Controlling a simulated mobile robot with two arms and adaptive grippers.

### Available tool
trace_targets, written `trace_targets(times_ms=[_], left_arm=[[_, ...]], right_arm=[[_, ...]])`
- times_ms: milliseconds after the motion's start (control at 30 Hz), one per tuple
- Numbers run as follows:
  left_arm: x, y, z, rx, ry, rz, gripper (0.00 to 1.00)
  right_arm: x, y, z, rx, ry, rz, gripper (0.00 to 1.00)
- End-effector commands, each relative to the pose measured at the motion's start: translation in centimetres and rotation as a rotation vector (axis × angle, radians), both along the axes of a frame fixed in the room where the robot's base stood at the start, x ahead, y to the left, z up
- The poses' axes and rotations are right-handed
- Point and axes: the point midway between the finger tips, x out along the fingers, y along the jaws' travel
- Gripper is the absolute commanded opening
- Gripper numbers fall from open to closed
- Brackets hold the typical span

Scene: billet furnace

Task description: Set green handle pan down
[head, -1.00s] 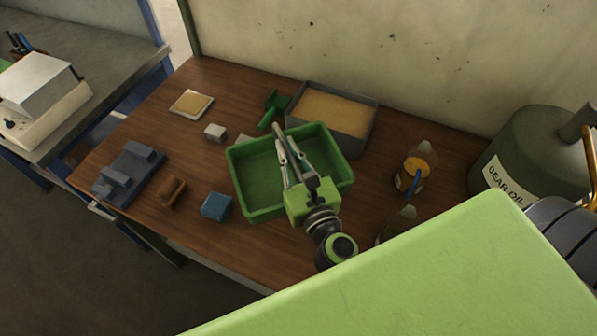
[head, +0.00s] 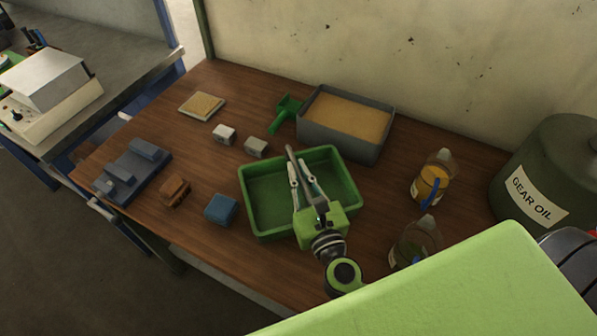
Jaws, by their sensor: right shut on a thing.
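The green pan (head: 258,232) is a rectangular open tray with raised walls, level at the front middle of the wooden bench. The exact contact is partly hidden by the gripper body. I cannot tell whether the pan's underside touches the bench. My left gripper is not in view.
A grey box of sand (head: 388,145) and a green scoop (head: 286,108) lie behind the pan. Small blocks, including a blue one (head: 221,209), lie to the left. Bottles (head: 431,184) and a gear oil drum (head: 548,165) stand right.

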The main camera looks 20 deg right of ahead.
Motion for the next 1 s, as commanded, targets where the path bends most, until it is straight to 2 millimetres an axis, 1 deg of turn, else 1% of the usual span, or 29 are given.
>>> trace_targets(times_ms=[100,133,167,200,467,600,633,767,1000], left_arm=[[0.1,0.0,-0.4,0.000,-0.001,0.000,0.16],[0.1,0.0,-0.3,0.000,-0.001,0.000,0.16],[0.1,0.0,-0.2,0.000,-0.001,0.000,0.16],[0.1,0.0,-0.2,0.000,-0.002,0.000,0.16],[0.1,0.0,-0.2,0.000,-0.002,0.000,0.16],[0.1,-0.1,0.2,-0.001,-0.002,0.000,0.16],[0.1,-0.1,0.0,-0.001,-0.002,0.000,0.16],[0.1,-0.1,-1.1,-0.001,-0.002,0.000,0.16],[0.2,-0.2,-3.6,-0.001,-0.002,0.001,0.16]], right_arm=[[0.1,0.0,-0.1,0.001,-0.005,0.000,0.00],[0.0,0.0,-0.3,0.000,0.000,0.000,0.13],[0.0,0.0,-0.2,0.000,0.000,0.000,0.21],[0.0,0.0,-0.2,0.001,0.000,0.000,0.25],[0.0,0.0,-0.2,0.001,0.001,0.000,0.25],[0.0,0.0,0.2,0.001,0.001,0.000,0.25],[-0.2,0.0,0.0,0.001,0.002,0.000,0.25],[-1.9,0.1,-0.5,0.001,0.004,0.001,0.25],[-6.5,0.4,-0.6,0.002,0.004,0.002,0.25]])
